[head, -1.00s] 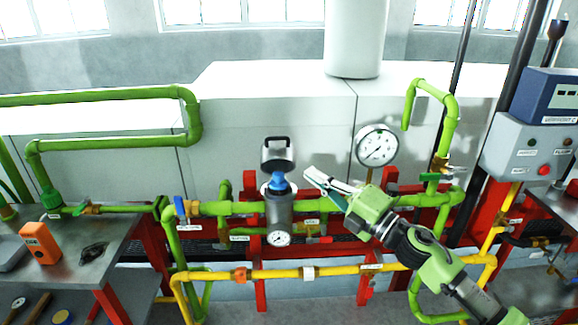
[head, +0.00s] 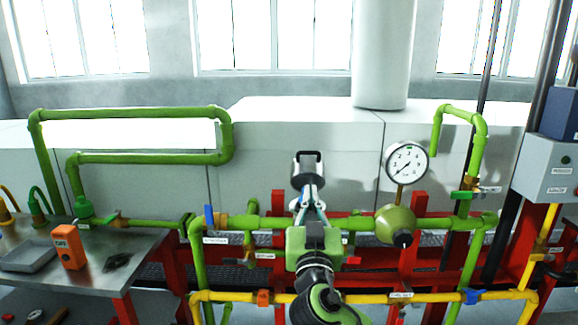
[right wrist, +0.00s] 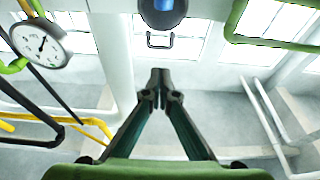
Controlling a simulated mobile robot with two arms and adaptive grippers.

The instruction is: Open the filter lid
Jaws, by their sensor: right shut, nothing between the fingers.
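The filter lid (head: 307,170) stands raised at the back of the filter, its dark handle loop at the top. My right gripper (head: 311,196) is in front of the filter, its fingers pointing up toward the lid. The gripper and arm hide the filter body and its small gauge. In the right wrist view, the gripper (right wrist: 161,82) has its fingertips together with nothing between them. The lid's handle (right wrist: 160,42) shows beyond the tips, beside a dark round part with blue in it at the top edge. My left gripper is in neither view.
A large gauge (head: 407,162) and a round green fitting (head: 396,225) stand right of the filter. Green pipe runs either side; a yellow pipe (head: 240,297) passes below. A metal table (head: 100,262) with an orange device (head: 68,247) is at left.

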